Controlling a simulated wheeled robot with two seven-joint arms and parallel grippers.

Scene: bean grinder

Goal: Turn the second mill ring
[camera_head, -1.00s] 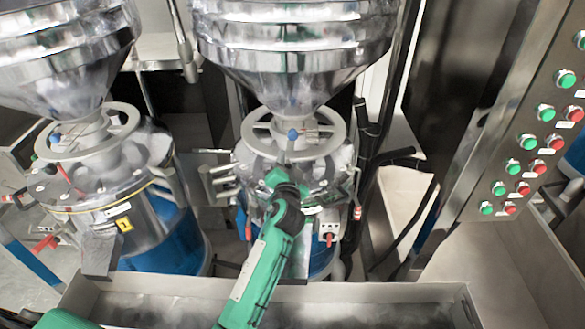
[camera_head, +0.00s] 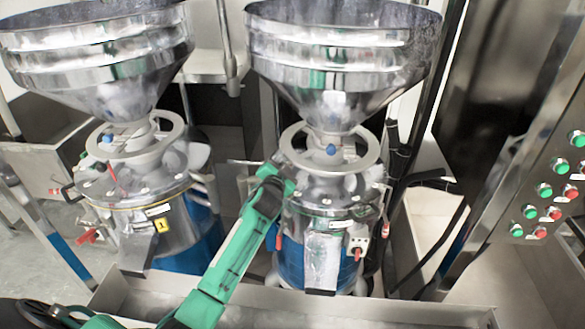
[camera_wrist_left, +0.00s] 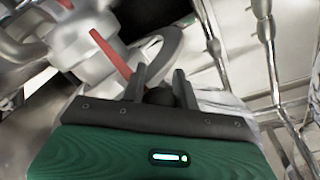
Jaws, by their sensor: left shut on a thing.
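Two mills stand side by side, each with a grey ring under a metal hopper. The right mill's ring (camera_head: 371,163) has a blue knob (camera_head: 331,150) near its middle. My left gripper (camera_head: 280,176) is at the left front of this ring, shut on its rim; the gripper body hides part of the rim. In the left wrist view, the ring (camera_wrist_left: 166,45) curves down to the dark fingers (camera_wrist_left: 160,80), with a dark round part between them. A red lever (camera_wrist_left: 110,53) is close by at left. My right gripper is out of view.
The left mill has its own ring (camera_head: 166,128) and hopper (camera_head: 110,60). A metal trough (camera_head: 140,299) runs along the front. A panel with green and red buttons (camera_head: 545,190) stands at right. Dark cables hang right of the right mill.

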